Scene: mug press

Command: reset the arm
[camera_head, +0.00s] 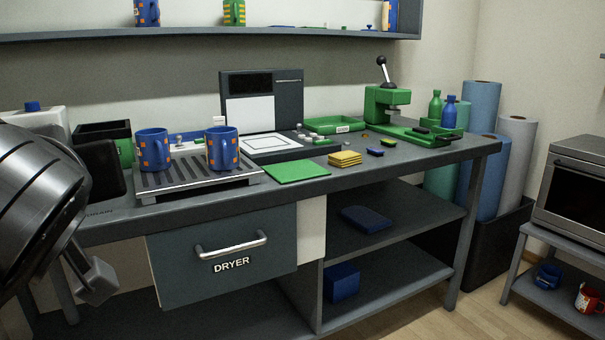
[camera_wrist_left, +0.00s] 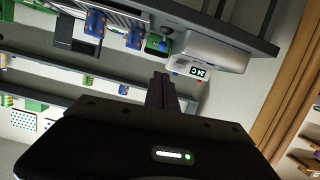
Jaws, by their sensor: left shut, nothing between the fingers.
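My left gripper (camera_wrist_left: 163,90) is shut, with its dark fingers together and nothing between them, in the left wrist view. That view is turned upside down, and the fingers are apart from the worktop things. In the head view my left arm fills the left edge, in front of the worktop's left end; I cannot make out its fingertips there. Two blue mugs with orange marks, a left one (camera_head: 153,150) and a right one (camera_head: 221,148), stand upright on the slatted rack (camera_head: 198,184). They also show in the wrist view. My right gripper is not in view.
A closed drawer marked DRYER (camera_head: 222,252) hangs below the rack. A green sheet (camera_head: 296,171), yellow pads (camera_head: 345,158) and a green lever press (camera_head: 386,103) are on the worktop. Rolls stand in a dark bin (camera_head: 497,242) at right. A pale box with a display (camera_wrist_left: 204,50) shows in the wrist view.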

